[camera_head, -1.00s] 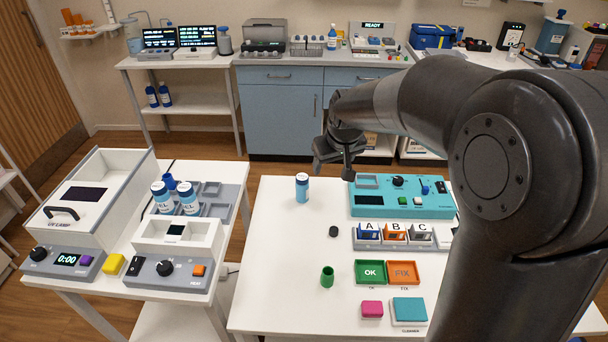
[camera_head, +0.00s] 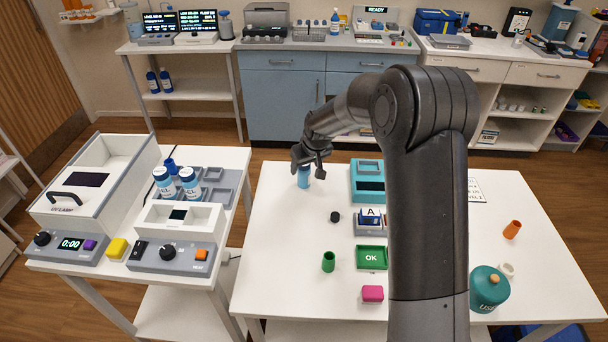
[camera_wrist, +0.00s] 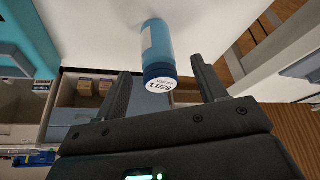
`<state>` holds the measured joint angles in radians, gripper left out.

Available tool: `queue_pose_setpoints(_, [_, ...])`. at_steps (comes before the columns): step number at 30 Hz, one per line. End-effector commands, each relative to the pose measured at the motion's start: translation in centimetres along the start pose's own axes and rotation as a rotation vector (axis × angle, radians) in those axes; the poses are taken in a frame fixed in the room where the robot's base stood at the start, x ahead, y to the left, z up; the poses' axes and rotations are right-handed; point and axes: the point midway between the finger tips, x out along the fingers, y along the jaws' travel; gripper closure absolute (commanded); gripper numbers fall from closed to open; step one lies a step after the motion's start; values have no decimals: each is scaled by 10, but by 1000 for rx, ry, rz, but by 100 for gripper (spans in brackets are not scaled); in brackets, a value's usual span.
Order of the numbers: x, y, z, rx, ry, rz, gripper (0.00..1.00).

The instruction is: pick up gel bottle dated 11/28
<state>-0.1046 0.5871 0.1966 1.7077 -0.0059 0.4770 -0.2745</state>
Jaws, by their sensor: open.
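The gel bottle (camera_wrist: 158,50) dated 11/28 is blue, with a dark blue cap whose white top reads 11/28 in the wrist view. It stands on the white table near its far left edge, and its lower part shows in the head view (camera_head: 304,181). My gripper (camera_wrist: 162,80) is open, with one finger on each side of the cap end and gaps visible. In the head view my gripper (camera_head: 308,162) is at the bottle's top and hides its cap. Two more gel bottles, one on the left (camera_head: 164,184) and one on the right (camera_head: 189,182), stand on the left bench.
A teal device (camera_head: 367,167) stands right of the bottle on the white table (camera_head: 270,235). A black cap (camera_head: 336,217), a green cup (camera_head: 329,262) and a green OK tray (camera_head: 371,257) are nearer. The tabletop around the bottle's near side is clear.

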Motion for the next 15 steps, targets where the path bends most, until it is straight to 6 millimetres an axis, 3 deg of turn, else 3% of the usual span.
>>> queue_pose_setpoints(15, [53, 2, -1, 0, -1, 0, 35])
